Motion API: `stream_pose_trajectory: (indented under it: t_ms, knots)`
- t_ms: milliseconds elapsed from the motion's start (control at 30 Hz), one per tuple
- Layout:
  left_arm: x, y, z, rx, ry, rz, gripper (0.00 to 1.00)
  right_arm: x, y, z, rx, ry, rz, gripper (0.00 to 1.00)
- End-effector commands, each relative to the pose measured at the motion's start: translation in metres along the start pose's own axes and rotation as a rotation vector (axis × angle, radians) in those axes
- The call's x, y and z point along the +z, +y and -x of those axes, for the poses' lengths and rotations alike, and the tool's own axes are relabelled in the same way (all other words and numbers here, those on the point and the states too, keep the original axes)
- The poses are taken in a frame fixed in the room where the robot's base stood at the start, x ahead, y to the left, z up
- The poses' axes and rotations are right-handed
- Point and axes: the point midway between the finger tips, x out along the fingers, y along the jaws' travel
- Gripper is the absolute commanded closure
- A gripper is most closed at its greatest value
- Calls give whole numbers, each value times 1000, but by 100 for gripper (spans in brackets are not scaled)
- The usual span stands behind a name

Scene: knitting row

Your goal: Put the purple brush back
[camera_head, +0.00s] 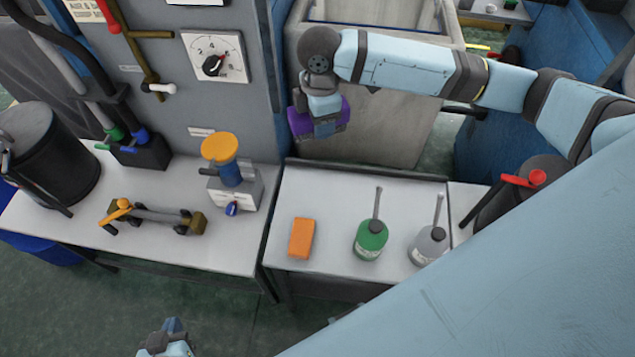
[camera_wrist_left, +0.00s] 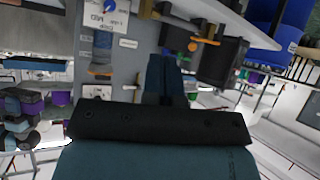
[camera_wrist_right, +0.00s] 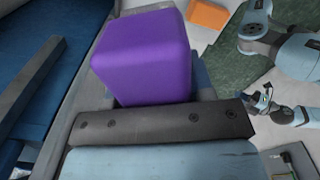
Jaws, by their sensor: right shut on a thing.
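The purple brush shows as a plain purple block (camera_wrist_right: 145,55) in the right wrist view; no bristles are visible. My right gripper (camera_head: 326,128) is shut on it and holds it in the air beyond the back edge of the white table, in front of a pale bin. The purple block (camera_head: 299,124) shows on both sides of the gripper in the head view. My left gripper (camera_head: 172,328) is low at the bottom of the head view, off the tables. In the left wrist view its fingers (camera_wrist_left: 168,75) are together with nothing visible between them.
An orange block (camera_head: 301,238), a green bottle (camera_head: 371,238) and a grey bottle (camera_head: 430,245) stand on the middle table (camera_head: 330,190). The left bench holds an orange-topped device (camera_head: 221,150) and a brass fitting (camera_head: 150,216). A grey panel with a dial (camera_head: 215,58) rises behind.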

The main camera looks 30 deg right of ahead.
Motion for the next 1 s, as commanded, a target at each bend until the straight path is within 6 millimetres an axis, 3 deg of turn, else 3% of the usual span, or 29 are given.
stream_pose_trajectory:
  t_ms: [33,100,233,400,567,1000]
  knots:
    - [16,0,-12,3,4,1,100,0,3,-24,1,0,107,70]
    - [26,1,-20,7,1,3,100,0,5,-38,1,0,261,70]
    - [41,2,-29,14,-10,1,100,1,9,-58,2,1,494,70]
    - [44,1,-34,20,-2,-7,100,1,12,-69,3,0,672,70]
    - [44,0,-35,20,0,-7,100,2,12,-85,-1,0,721,70]
    - [52,2,-43,18,-13,18,100,1,12,-198,-1,0,719,70]
